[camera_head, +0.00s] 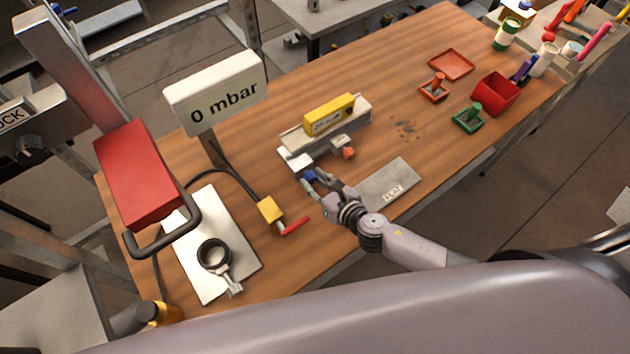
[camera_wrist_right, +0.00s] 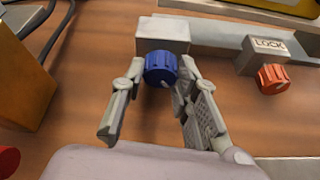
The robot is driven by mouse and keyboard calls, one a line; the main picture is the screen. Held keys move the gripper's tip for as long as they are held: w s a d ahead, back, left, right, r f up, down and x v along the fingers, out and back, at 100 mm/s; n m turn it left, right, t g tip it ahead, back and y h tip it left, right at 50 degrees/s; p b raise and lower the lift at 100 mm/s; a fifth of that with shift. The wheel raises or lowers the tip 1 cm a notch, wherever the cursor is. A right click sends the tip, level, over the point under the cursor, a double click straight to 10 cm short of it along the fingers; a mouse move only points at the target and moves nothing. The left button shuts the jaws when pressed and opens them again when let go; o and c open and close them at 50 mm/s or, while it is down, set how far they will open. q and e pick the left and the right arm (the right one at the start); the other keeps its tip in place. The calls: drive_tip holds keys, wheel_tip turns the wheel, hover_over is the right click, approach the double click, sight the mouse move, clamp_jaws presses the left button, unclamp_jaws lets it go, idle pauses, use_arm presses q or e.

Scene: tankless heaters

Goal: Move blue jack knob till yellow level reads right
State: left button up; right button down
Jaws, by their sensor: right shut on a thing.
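The blue jack knob (camera_wrist_right: 160,68) sits on the front of a pale block at the left end of a grey metal rail (camera_wrist_right: 215,38). My right gripper (camera_wrist_right: 162,85) has its two fingers on either side of the knob and is shut on it. In the head view the right gripper (camera_head: 312,180) mostly covers the knob. The yellow level (camera_head: 330,115) lies along the top of the grey fixture. Its vial and bubble are too small to read. Its lower edge shows at the top of the wrist view. My left gripper is not in view.
An orange knob (camera_head: 348,153) below a LOCK label is right of the blue knob. A grey FLAT plate (camera_head: 388,183) lies beside my right forearm. A yellow block with red lever (camera_head: 270,210) and "0 mbar" display (camera_head: 214,92) stand left. Red and green items occupy the far right.

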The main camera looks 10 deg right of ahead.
drive_tip(key=c, duration=1.2)
unclamp_jaws()
drive_tip(key=shift+c, duration=0.2)
drive_tip(key=shift+s, duration=0.1)
drive_tip(key=v, duration=1)
drive_tip(key=shift+s+d, duration=0.15)
drive_tip(key=shift+v, duration=0.75)
